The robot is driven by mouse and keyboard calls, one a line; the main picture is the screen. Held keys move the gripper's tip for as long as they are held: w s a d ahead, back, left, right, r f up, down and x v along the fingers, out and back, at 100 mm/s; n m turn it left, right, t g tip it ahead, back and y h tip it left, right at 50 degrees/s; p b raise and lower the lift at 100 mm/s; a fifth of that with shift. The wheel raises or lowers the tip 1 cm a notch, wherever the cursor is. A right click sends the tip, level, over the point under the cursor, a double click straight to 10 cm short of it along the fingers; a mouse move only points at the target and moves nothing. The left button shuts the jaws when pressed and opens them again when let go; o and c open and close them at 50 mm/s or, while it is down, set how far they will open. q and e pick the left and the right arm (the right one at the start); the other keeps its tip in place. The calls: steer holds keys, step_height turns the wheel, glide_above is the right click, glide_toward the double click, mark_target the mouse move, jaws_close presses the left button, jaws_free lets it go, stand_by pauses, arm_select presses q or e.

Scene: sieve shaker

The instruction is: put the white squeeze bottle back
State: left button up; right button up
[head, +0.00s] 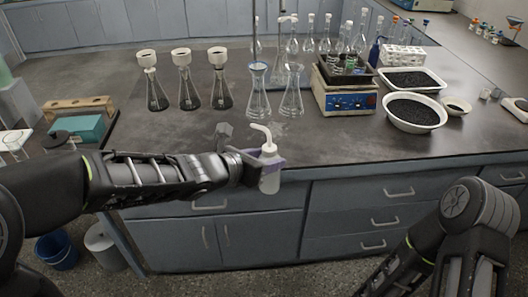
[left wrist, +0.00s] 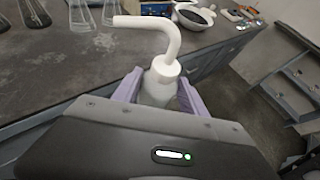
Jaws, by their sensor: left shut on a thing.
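The white squeeze bottle (head: 269,178) has a bent white spout and is upright in the head view, just in front of the bench's front edge. My left gripper (head: 262,161) is shut on it, with its purple fingers on either side of the bottle below the cap. In the left wrist view the bottle (left wrist: 163,82) stands between the purple fingers (left wrist: 158,92), and its lower part is hidden by the gripper body. My right arm shows at the lower right of the head view, but its gripper fingers are not visible.
The dark bench top (head: 330,140) is clear near its front edge. Flasks with funnels (head: 184,80), glass flasks (head: 259,92), a blue-fronted shaker (head: 345,98) and white bowls of black grains (head: 413,112) stand behind. A teal box (head: 85,128) is at the left.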

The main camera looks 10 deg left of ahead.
arm_select(q)
steer(key=shift+n+y, duration=0.4)
steer(key=shift+y, duration=0.1)
steer(key=f, duration=0.4)
steer(key=shift+w+a+f, duration=0.1)
steer(key=shift+w+f, duration=0.05)
steer(key=shift+w, duration=0.05)
steer(key=w+a+f+n+t+y, duration=0.2)
steer(key=a+f+n+y, duration=0.4)
steer(key=a+f, duration=0.4)
steer(key=a, duration=0.4)
steer(key=shift+f, duration=0.25)
